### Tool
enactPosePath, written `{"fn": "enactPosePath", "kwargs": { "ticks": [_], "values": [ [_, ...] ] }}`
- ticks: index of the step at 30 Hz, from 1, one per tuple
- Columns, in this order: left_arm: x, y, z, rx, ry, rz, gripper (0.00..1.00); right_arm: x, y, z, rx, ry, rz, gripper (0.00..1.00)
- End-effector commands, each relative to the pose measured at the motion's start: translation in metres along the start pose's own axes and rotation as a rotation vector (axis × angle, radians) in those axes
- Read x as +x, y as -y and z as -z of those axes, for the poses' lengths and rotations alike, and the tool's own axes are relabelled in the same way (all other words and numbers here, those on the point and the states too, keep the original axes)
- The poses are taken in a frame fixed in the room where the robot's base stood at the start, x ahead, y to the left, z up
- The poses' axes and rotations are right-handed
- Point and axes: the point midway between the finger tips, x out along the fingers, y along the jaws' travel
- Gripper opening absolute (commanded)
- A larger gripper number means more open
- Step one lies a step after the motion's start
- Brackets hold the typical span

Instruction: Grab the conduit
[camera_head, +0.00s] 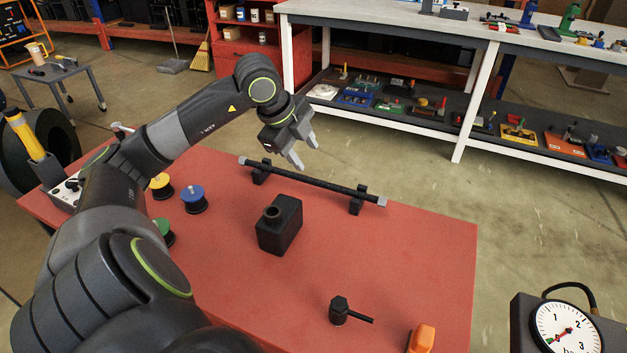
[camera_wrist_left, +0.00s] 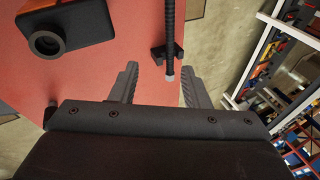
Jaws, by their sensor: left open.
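The conduit (camera_head: 312,182) is a thin black ribbed rod with light grey ends. It lies across two black holders near the far edge of the red table, and it also shows in the left wrist view (camera_wrist_left: 170,28). My left gripper (camera_head: 306,155) is open and empty, above the conduit and toward the far edge of the table. In the left wrist view, the conduit's grey end appears between the two spread fingers (camera_wrist_left: 159,69), with the fingers apart from it. My right gripper is not in view.
A black canister (camera_head: 279,226) stands in the middle of the red table (camera_head: 420,245). Yellow, blue (camera_head: 194,198) and green spools stand at left. A small black tool (camera_head: 340,312) and an orange object (camera_head: 421,339) lie near the front. A white-framed workbench (camera_head: 400,31) stands beyond.

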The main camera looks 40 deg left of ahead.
Motion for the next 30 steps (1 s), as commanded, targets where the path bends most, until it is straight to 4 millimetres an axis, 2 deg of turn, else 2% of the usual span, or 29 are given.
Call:
{"fn": "enactPosePath", "kwargs": {
  "ticks": [1,3,6,8,11,21,25,30],
  "values": [
    [-0.006,0.003,-0.015,-0.037,0.071,-0.002,0.42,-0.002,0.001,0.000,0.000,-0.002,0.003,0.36],
    [-0.015,0.004,-0.030,-0.084,0.147,-0.007,0.42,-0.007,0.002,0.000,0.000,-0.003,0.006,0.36],
    [-0.021,0.005,-0.043,-0.127,0.209,-0.010,0.42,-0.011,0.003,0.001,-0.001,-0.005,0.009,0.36],
    [-0.018,0.005,-0.046,-0.140,0.223,-0.012,0.42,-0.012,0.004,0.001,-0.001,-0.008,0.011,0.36],
    [-0.004,0.004,-0.050,-0.144,0.226,-0.015,0.42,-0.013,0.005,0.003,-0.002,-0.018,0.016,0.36],
    [0.069,0.001,-0.065,-0.142,0.223,-0.015,0.42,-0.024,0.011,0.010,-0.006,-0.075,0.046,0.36],
    [0.087,0.001,-0.069,-0.142,0.224,-0.015,0.42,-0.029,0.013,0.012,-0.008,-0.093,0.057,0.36],
    [0.097,0.002,-0.071,-0.139,0.224,-0.013,0.42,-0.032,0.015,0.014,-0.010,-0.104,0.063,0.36]
  ]
}}
